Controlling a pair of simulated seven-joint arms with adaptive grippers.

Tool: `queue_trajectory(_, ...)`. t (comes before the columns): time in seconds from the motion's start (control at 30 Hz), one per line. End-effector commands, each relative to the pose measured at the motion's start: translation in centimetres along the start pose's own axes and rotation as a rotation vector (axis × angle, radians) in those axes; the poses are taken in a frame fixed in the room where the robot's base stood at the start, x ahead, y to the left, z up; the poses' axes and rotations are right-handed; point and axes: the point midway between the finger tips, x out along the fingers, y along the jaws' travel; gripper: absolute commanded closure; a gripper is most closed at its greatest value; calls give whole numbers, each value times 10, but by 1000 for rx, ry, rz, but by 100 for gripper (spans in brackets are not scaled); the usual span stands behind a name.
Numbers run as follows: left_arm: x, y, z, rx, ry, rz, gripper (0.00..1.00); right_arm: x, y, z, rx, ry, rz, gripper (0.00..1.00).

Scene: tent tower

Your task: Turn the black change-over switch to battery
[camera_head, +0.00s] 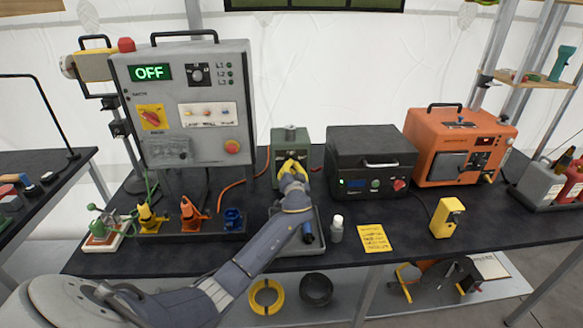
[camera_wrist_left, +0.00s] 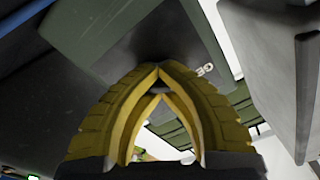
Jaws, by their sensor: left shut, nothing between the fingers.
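My left gripper (camera_head: 291,166) has yellow fingers and is shut and empty. In the head view it is in front of the green box (camera_head: 290,136), covering much of its front. In the left wrist view the fingertips (camera_wrist_left: 160,70) meet close to a dark green surface (camera_wrist_left: 150,35) with a dark patch and a small pale marking. I cannot tell whether they touch it. The black change-over switch cannot be made out for certain; it may be hidden behind the gripper. My right gripper is not in view.
A grey panel (camera_head: 185,155) with a green OFF display, a black knob (camera_head: 198,75) and a red button stands left. A black box (camera_head: 368,150) and an orange unit (camera_head: 440,140) stand right.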

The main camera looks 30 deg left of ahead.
Motion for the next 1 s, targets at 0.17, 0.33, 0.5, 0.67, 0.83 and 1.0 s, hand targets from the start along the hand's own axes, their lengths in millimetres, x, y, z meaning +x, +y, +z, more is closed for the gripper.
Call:
queue_trajectory(0.17, 1, -1, 2, 73, -3, -1, 100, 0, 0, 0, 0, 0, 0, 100)
queue_trajectory(0.33, 0, -1, 2, 203, -4, -2, 100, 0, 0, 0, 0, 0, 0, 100)
queue_trajectory(0.5, 1, -1, 2, 363, -4, -1, 100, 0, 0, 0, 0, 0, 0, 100)
queue_trajectory(0.67, 1, -2, 2, 516, -4, -1, 100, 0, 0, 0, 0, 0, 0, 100)
queue_trajectory(0.83, 1, -2, 1, 678, -3, -1, 100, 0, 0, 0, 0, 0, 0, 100)
queue_trajectory(1.0, 1, -2, 1, 840, -3, -1, 100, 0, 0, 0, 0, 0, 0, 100)
